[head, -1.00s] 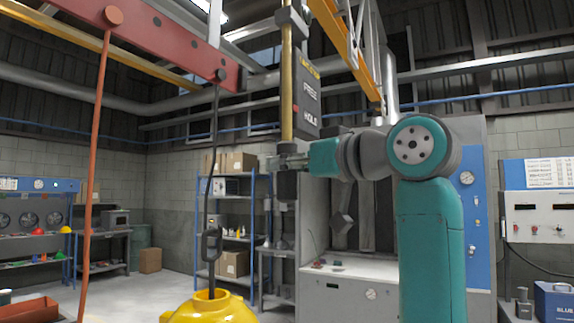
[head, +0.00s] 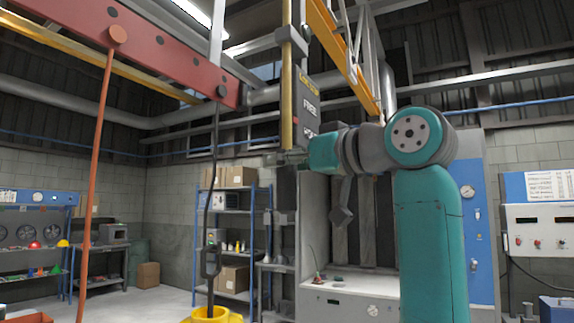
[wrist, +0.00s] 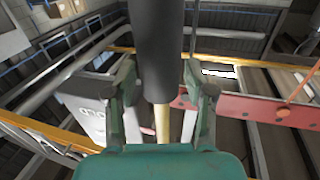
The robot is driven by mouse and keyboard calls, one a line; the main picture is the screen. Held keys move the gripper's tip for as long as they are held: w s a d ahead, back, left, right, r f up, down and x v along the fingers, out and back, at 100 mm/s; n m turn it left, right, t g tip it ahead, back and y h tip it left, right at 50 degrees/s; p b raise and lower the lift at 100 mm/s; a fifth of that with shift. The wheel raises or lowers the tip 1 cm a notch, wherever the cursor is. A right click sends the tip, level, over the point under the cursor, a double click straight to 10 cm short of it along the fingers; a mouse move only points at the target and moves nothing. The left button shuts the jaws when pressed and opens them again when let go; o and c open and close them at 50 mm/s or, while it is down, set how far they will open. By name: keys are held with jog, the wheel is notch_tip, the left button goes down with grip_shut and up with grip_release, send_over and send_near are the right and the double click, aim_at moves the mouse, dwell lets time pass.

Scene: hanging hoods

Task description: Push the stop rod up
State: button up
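The stop rod (head: 286,95) is a vertical brass-coloured rod with a thick black grip (wrist: 157,50) at its lower end. It runs beside a dark plate (head: 309,93) marked FREE above and HOLD below. My gripper (head: 287,158) is at the rod's lower part, coming from the right. In the wrist view its fingers (wrist: 160,75) lie on both sides of the black grip, close against it, near where the brass part begins. The lower lettering is partly hidden by my arm in the head view.
A red beam (head: 135,42) with an orange rod (head: 97,180) is at the left. A dark hanging line (head: 213,160) runs down to a yellow part (head: 211,315). A yellow beam (head: 342,60) passes above my arm. Shelves (head: 237,188) stand behind.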

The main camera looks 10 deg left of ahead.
jog(key=shift+d, duration=0.1)
jog(key=v, duration=1.1)
jog(key=shift+s+d, duration=0.3)
